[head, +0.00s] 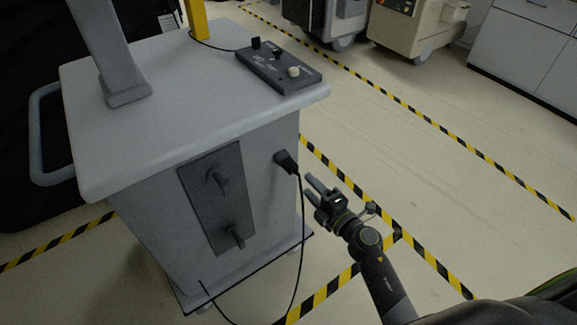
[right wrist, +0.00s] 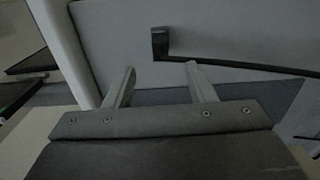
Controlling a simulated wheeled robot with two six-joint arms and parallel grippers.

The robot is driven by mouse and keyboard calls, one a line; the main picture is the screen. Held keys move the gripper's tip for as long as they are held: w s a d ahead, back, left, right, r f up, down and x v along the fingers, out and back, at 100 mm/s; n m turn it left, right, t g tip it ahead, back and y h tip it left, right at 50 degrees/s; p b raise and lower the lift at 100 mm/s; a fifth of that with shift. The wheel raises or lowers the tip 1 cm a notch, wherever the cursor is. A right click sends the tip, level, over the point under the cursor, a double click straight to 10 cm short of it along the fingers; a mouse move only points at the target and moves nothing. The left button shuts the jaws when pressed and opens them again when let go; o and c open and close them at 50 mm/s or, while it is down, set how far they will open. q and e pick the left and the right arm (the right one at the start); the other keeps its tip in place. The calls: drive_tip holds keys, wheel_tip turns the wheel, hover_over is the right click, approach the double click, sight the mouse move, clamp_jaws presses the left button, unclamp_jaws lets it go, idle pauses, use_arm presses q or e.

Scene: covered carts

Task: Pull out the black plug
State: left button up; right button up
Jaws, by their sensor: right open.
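The black plug (head: 287,162) sits in the side face of the grey cart (head: 270,203), near its right edge. Its black cable (head: 302,225) hangs down toward the floor. My right gripper (head: 309,188) is open and empty, just right of and below the plug. In the right wrist view the plug (right wrist: 160,43) lies beyond the two spread fingertips (right wrist: 161,69), roughly centred between them and apart from both. The cable (right wrist: 235,66) runs off to the right, passing beyond the right finger. My left gripper is not in view.
A dark panel with two hooks (head: 218,198) is on the same cart face, left of the plug. A black control box (head: 278,68) lies on the cart top. A handle (head: 37,140) sticks out at left. The floor right of the cart is open, with striped tape (head: 440,275).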

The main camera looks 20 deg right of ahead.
sight(296, 171)
drive_tip(key=b+x, duration=0.1)
drive_tip(key=x, duration=0.6)
drive_tip(key=shift+f, duration=0.1)
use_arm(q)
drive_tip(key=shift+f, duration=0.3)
use_arm(e)
drive_tip(key=shift+x, duration=1)
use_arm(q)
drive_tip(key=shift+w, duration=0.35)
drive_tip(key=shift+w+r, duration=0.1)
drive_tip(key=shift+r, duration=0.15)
